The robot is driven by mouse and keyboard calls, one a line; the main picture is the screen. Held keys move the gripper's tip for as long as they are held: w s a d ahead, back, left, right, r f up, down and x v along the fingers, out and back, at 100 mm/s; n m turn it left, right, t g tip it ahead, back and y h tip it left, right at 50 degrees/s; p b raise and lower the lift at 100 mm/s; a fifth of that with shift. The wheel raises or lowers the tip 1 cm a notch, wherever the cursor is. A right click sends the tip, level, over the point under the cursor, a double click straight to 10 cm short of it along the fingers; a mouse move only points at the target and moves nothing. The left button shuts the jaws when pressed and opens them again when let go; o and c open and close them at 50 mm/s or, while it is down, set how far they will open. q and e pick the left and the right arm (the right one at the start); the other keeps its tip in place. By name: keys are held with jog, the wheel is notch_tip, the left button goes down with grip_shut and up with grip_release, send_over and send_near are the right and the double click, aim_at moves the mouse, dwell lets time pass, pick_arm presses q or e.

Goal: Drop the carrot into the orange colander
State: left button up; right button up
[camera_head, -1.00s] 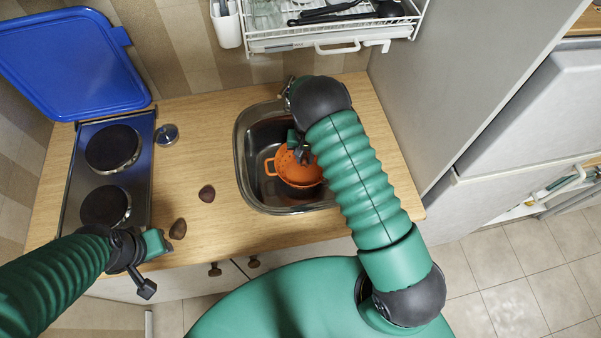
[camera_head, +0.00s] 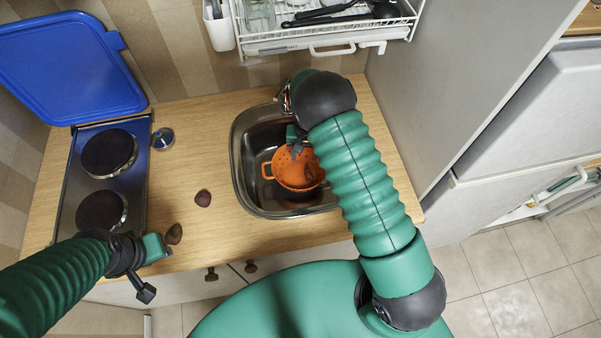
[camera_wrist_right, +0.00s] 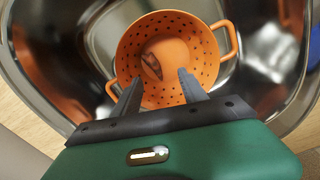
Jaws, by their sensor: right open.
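The orange colander (camera_head: 284,163) stands in the metal sink, with two loop handles. It also shows in the right wrist view (camera_wrist_right: 204,40). Inside it lies an orange shape with a brown end (camera_wrist_right: 152,66), which looks like the carrot; its outline blends with the colander. My right gripper (camera_head: 295,147) is over the colander's far side. In the right wrist view its two dark fingers (camera_wrist_right: 160,85) are apart, with nothing between them. My left gripper (camera_head: 146,262) hangs over the counter's front left, near the hob; its finger gap is unclear.
The metal sink (camera_head: 241,178) surrounds the colander. Two dark brown lumps (camera_head: 203,198) (camera_head: 174,234) lie on the wooden counter (camera_head: 200,140). A hob (camera_head: 132,170) with a raised blue lid (camera_head: 70,65) is at left. A dish rack (camera_head: 330,38) hangs above.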

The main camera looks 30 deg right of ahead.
pick_arm(q)
jog(key=shift+b+x, duration=0.7)
jog(key=shift+x, duration=0.15)
pick_arm(e)
notch_tip(320, 180, up, 13)
jog(key=shift+a+r, duration=0.2)
pick_arm(q)
jog(key=shift+s+d, duration=0.1)
jog(key=shift+s, duration=0.15)
pick_arm(e)
jog(key=shift+d, duration=0.15)
pick_arm(q)
jog(key=shift+s+d+f+b, duration=0.1)
jog(key=shift+d+f+b, duration=0.05)
jog(key=shift+f+b, duration=0.4)
pick_arm(e)
jog(key=s+a+n+t, duration=0.1)
jog(key=s+a+n, duration=0.2)
jog(key=s, duration=0.6)
jog(key=s+a+n+t, duration=0.1)
jog(key=s+a+n, duration=0.1)
jog(key=s, duration=0.7)
jog(key=shift+s+a+r+n+t, duration=0.3)
jog(key=shift+s+a+r+n, duration=0.05)
jog(key=shift+a+r+n, duration=0.05)
jog(key=shift+w, duration=0.1)
